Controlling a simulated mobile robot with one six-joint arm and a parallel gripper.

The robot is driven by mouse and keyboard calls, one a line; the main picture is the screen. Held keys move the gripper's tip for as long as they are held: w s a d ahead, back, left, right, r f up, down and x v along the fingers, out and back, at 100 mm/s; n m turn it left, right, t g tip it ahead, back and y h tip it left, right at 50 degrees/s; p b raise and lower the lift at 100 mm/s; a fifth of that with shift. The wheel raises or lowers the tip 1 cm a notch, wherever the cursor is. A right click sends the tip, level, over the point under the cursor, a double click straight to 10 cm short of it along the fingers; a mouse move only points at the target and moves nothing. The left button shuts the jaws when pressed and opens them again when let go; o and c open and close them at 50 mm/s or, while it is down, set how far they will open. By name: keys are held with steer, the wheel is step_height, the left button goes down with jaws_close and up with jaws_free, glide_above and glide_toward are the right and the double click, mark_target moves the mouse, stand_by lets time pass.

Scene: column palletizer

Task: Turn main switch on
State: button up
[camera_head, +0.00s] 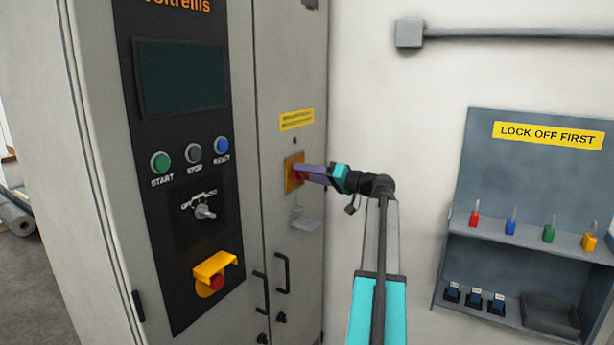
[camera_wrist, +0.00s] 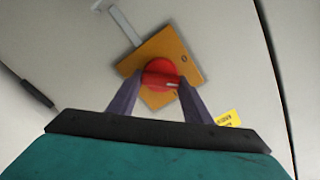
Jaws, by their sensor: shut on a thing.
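The main switch is a red rotary knob (camera_wrist: 159,73) on a yellow-orange plate (camera_wrist: 177,45), fixed to the grey cabinet. In the head view the plate (camera_head: 291,172) shows at the cabinet's right-hand panel, with the knob mostly hidden behind my gripper. My gripper (camera_head: 304,173) reaches in from the right. In the wrist view its two purple fingers (camera_wrist: 160,90) lie one on each side of the red knob and are shut on it. A small white mark shows on the knob's lower right. An "0" shows on the plate to the right of the knob.
The cabinet carries START (camera_head: 160,162), STOP (camera_head: 193,153) and RESET (camera_head: 222,145) buttons, a selector key switch (camera_head: 205,212) and a red stop button (camera_head: 211,286) under a yellow guard. Door handles (camera_head: 282,273) stand out below. A lockout board (camera_head: 545,150) with several coloured padlocks hangs at right.

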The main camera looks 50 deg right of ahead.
steer(key=shift+d+f+m+p, duration=0.1)
steer(key=shift+m+p, duration=0.45)
steer(key=shift+m, duration=1.75)
steer(key=shift+d+f+m+p, duration=0.1)
steer(key=shift+m+p, duration=0.4)
steer(key=shift+m, duration=1.8)
steer(key=o, duration=1)
steer(key=shift+a, duration=0.1)
steer(key=b+v, duration=0.3)
steer(key=v, duration=1)
steer(key=shift+s, duration=0.4)
